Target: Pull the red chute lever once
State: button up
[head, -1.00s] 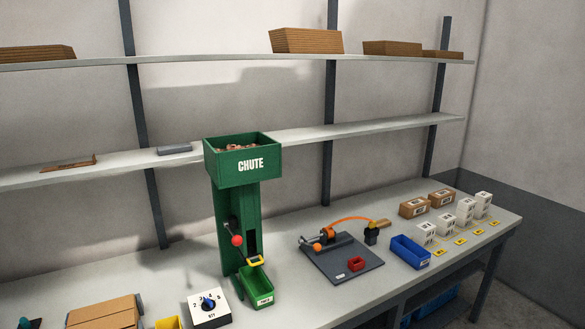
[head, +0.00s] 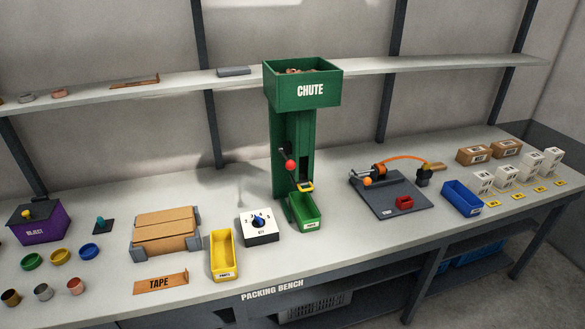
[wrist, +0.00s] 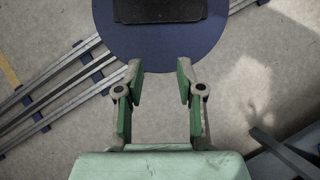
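The green chute (head: 292,150) stands upright near the back of the bench, with copper-coloured pieces in its top hopper. Its lever ends in a red ball (head: 291,165) on the front of the column, with a dark arm rising to the upper left. A green bin (head: 304,213) sits at the chute's foot, with a yellow frame-like part (head: 305,187) above it. My gripper (wrist: 159,82) is open and empty in the wrist view, above the floor and away from the bench. It does not show in the head view.
A dial box (head: 260,227) and a yellow bin (head: 223,255) stand left of the green bin. A grey board with an orange-handled device (head: 390,195) lies to the right. A shelf (head: 400,68) runs behind the chute. Bare bench lies in front of the green bin.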

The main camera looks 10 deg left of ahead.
grip_shut()
dwell(1.0)
